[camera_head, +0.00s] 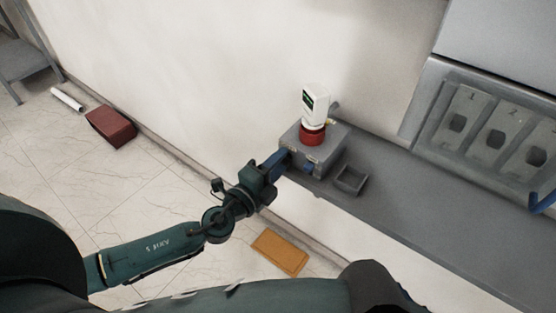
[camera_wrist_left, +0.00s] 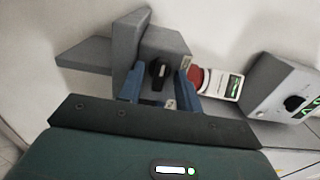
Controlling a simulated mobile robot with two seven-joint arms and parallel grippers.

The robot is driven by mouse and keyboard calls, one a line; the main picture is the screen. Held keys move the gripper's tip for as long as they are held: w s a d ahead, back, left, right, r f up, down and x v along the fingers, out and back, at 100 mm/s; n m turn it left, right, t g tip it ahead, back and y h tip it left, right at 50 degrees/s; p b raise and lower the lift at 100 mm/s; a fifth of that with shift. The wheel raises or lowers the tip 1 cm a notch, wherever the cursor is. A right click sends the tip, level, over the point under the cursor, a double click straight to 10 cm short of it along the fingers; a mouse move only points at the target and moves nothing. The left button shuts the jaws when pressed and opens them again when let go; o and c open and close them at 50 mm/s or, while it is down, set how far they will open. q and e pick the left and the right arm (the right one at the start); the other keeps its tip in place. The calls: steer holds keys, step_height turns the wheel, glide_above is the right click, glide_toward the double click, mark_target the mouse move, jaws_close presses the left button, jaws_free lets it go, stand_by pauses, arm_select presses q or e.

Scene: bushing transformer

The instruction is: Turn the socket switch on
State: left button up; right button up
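The grey socket box (camera_head: 330,151) stands against the wall on the grey ledge, with a white plug (camera_head: 316,100) and red collar (camera_head: 312,134) upright on it. In the left wrist view the box (camera_wrist_left: 166,44) carries a black rotary switch (camera_wrist_left: 158,73). My left gripper (camera_head: 283,162) is at the left side of the box. In the left wrist view its blue fingers (camera_wrist_left: 158,90) are apart, one on each side of the switch; I cannot tell whether they touch it. A blue piece at the head view's right edge may be part of my right gripper.
A small open grey tray (camera_head: 351,180) sits on the ledge (camera_head: 400,200) right of the box. A panel with numbered slots (camera_head: 493,130) is on the right. A yellow-brown board (camera_head: 280,252) and a red box (camera_head: 111,127) lie on the floor.

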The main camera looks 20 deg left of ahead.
steer(key=shift+w+a, duration=0.1)
arm_select(q)
steer(key=shift+c, duration=0.6)
steer(key=c, duration=0.6)
arm_select(e)
steer(key=shift+a, duration=0.1)
arm_select(q)
steer(key=shift+m, duration=0.3)
steer(key=shift+m+p, duration=0.9)
steer(key=shift+m, duration=7.7)
arm_select(e)
steer(key=shift+s+d+r, duration=0.2)
steer(key=shift+d+r, duration=0.05)
steer(key=shift+d, duration=0.1)
